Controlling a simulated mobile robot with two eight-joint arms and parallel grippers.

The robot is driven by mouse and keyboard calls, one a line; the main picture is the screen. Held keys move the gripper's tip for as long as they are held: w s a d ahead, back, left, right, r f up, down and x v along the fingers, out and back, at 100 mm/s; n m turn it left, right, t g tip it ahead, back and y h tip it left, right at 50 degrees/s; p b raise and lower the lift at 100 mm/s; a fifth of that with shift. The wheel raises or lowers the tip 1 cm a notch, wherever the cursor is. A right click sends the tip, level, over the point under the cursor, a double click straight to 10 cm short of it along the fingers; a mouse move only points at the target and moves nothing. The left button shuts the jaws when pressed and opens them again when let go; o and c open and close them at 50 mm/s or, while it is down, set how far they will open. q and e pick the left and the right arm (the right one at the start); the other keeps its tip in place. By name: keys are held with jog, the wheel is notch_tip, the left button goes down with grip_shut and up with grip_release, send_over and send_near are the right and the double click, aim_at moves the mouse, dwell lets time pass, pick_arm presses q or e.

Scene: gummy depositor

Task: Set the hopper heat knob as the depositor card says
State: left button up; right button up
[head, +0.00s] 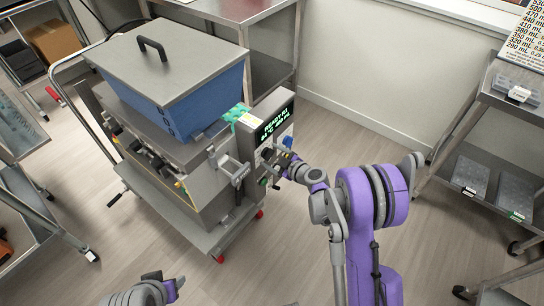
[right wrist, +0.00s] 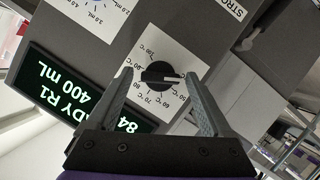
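The depositor (head: 185,165) stands on a cart, with a blue hopper (head: 205,100) under a grey lid. Its display (head: 274,124) shows green text with READY R1, 84 and 400 mL. In the right wrist view the black heat knob (right wrist: 157,76) sits on a white dial plate (right wrist: 160,48) marked in °C. Its white pointer mark points to picture right; the exact setting is hard to read. My right gripper (right wrist: 158,78) is open, its fingers on either side of the knob with visible gaps. In the head view it (head: 273,168) hides the knob. My left gripper (head: 172,288) is low, fingers unclear.
Another dial (right wrist: 95,18) marked in mL lies near the heat knob. A steel rack (head: 490,130) stands at right. The floor between is clear.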

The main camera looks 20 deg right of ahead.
jog(key=c, duration=1.2)
